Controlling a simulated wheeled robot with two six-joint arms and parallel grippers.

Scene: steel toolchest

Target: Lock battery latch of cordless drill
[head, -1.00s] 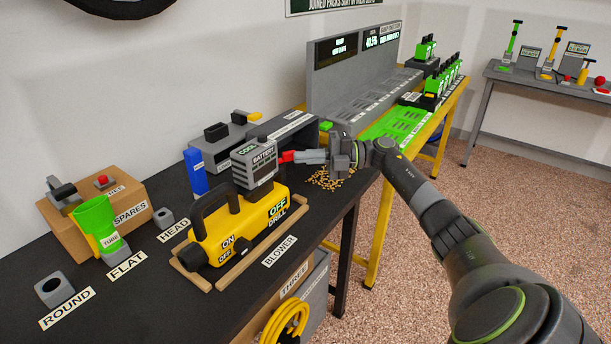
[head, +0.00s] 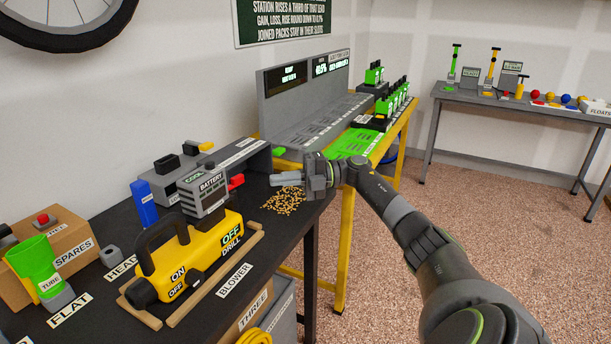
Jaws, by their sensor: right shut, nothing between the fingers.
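The yellow cordless drill (head: 205,250), labelled DRILL, lies on the dark bench with its black handle toward the left. The grey battery block (head: 203,196), labelled BATTERY, sits upright on top of it. The red latch (head: 236,182) sticks out from the right side of the battery; I cannot tell from this view whether it is locked. My right gripper (head: 274,179) is shut and empty, pointing left at the latch with a clear gap between them. My left gripper is not in view.
Wooden strips (head: 215,275) edge the drill. A blue block (head: 144,203) and a grey box (head: 245,160) stand behind it. Yellow pellets (head: 284,201) lie scattered below my right gripper. A green funnel (head: 34,262) and a spares box (head: 60,240) stand at left.

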